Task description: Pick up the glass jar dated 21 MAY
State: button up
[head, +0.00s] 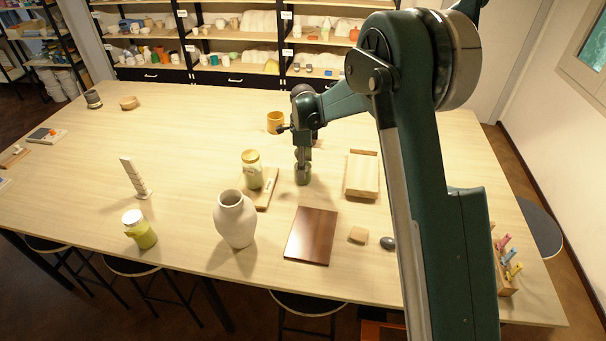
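Two glass jars stand on the table in the head view. One jar (253,177) has a gold lid and pale greenish contents, and stands at or on the edge of a small light wooden board (268,190). The other jar (141,234) has a white lid and yellow-green contents, and stands at the front left. No date can be read on either jar. My gripper (302,178) points down over the table, to the right of the gold-lidded jar and apart from it. Its fingers are too small and dark to tell whether they are open.
A pale vase (235,219) stands in front of the gold-lidded jar. A dark brown board (311,236) lies to its right. A wooden box (362,175) lies right of my gripper, and an orange-brown cup (275,122) stands behind. The table's left middle is mostly clear.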

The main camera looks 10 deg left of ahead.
dwell(0.3)
jog(key=c, duration=1.4)
jog(key=shift+r, duration=0.15)
jog(key=shift+r, duration=4.9)
